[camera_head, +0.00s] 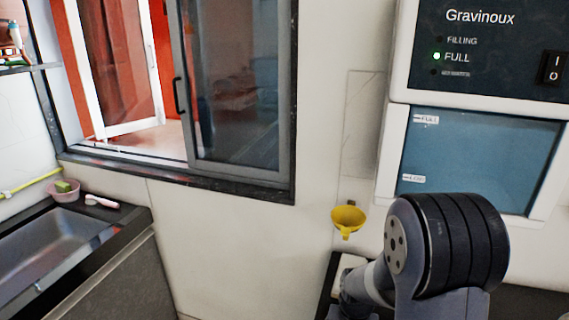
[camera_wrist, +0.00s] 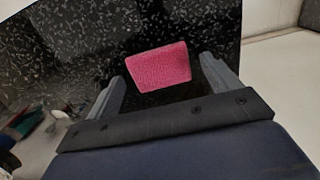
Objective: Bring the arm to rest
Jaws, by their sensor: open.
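My gripper (camera_wrist: 165,90) shows in the wrist view with its two grey fingers apart. A pink, cloth-like pad (camera_wrist: 158,66) lies on a black speckled surface (camera_wrist: 90,45), seen between and beyond the fingers. I cannot tell from this view how far the fingers are from the pad, and nothing shows clamped between them. In the head view my arm (camera_head: 440,245) stands folded at the lower right, and my gripper is out of sight there.
A water dispenser (camera_head: 393,150) with a lit FULL light hangs on the wall behind my arm. A yellow funnel (camera_head: 348,219) is left of my arm. A sink (camera_head: 60,245) with a dark counter is at lower left. A window (camera_head: 240,90) is above.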

